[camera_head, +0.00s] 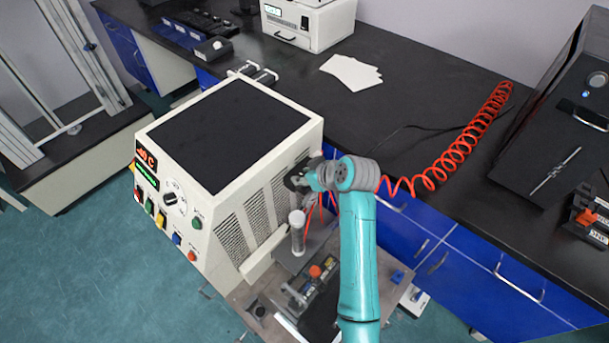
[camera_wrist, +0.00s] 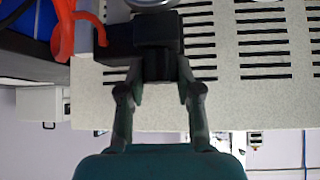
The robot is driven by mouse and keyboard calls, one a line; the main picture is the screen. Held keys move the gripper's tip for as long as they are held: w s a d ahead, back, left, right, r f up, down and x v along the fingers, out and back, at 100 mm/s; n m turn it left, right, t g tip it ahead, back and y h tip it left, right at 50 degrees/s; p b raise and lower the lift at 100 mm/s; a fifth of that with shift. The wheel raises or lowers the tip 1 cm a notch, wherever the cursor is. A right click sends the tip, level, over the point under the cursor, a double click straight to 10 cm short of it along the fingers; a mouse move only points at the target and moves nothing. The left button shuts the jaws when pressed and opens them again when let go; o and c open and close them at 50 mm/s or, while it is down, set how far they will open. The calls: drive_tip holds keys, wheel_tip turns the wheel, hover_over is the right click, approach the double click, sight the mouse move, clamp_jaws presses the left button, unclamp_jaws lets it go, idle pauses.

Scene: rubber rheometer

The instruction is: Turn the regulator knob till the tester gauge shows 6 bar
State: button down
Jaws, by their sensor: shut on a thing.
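The tester is a cream cabinet (camera_head: 170,205) with a black top and slotted side vents. The black regulator (camera_wrist: 114,40) is on its vented side, with its dark knob (camera_wrist: 158,32) between my fingers in the wrist view. My gripper (camera_wrist: 158,72) is shut on the knob. In the head view my gripper (camera_head: 297,180) is against the cabinet's side, and my arm hides most of the regulator. A round silver rim (camera_wrist: 152,4), perhaps the gauge, is cut off at the top of the wrist view. No gauge reading can be seen.
A red coiled hose (camera_head: 440,165) runs across the black bench (camera_head: 420,85) towards the regulator. White sheets (camera_head: 351,72) lie on the bench.

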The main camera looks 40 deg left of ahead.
drive_tip(key=c, duration=0.8)
unclamp_jaws()
drive_tip(key=shift+o, duration=0.2)
drive_tip(key=v, duration=1.2)
